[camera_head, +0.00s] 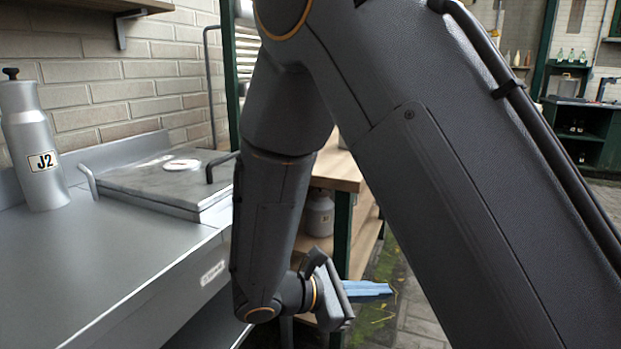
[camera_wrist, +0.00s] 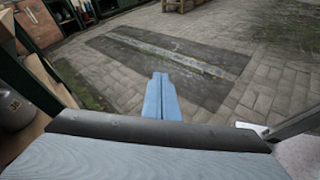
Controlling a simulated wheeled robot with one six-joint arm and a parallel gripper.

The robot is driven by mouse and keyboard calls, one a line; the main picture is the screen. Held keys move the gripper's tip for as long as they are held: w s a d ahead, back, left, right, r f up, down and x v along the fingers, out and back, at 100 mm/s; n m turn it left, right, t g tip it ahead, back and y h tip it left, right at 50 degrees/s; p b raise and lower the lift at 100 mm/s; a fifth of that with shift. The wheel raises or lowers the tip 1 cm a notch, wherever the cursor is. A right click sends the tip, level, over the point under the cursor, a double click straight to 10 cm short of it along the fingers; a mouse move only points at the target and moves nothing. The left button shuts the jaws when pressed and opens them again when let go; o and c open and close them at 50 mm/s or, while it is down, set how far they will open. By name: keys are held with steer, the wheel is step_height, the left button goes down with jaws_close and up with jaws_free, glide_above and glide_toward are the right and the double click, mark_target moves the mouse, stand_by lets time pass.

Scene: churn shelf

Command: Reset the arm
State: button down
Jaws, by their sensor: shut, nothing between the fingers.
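My gripper (camera_head: 386,289) shows low in the middle of the head view, past the end of my bent arm. Its light blue fingers stick out to the right over the paved floor, beside the wooden shelf. The wrist view also shows the gripper (camera_wrist: 160,78), with the two blue fingers pressed together side by side and nothing between them. My dark arm covers much of the middle and right of the head view and hides what lies behind it.
A metal counter (camera_head: 110,262) on the left bears a grey canister marked J2 (camera_head: 30,140) and a low lidded box (camera_head: 165,182). A wooden shelf (camera_head: 340,172) with a grey can (camera_head: 319,215) stands close behind my forearm. Open paving (camera_wrist: 270,60) lies beyond the fingers.

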steer(key=s+d+r+m+g+y, duration=0.25)
steer(key=s+m+g+y, duration=0.65)
steer(key=s, duration=0.5)
steer(key=s+a+r+m+t+y, duration=0.3)
steer(key=a+r+m+t+y, duration=0.15)
steer(key=a+m, duration=0.2)
steer(key=d+r+m+p, duration=0.4)
steer(key=d+r+p, duration=0.6)
steer(key=p, duration=0.9)
steer(key=w+a+f+m+g+y+b, duration=0.25)
steer(key=w+a+f+m+y, duration=0.4)
steer(key=w+a+m, duration=0.4)
steer(key=w+a+f+m+t+y, duration=0.2)
steer(key=w+a+f+m+t, duration=0.15)
steer(key=w+m, duration=0.35)
steer(key=w+a+f+m+t+y, duration=0.2)
steer(key=w+a+f+m+y, duration=0.15)
steer(key=w+a+m, duration=0.35)
steer(key=w+a+f+n, duration=0.1)
steer(key=w+a+f, duration=0.3)
steer(key=a+f, duration=0.2)
steer(key=shift+h, duration=0.45)
steer(key=shift+w+a+r+p, duration=0.15)
steer(key=shift+r+p, duration=0.35)
steer(key=shift+r, duration=0.6)
steer(key=shift+w+d+r+p, duration=0.1)
steer(key=shift+w+r+p, duration=0.3)
steer(key=shift+r, duration=0.7)
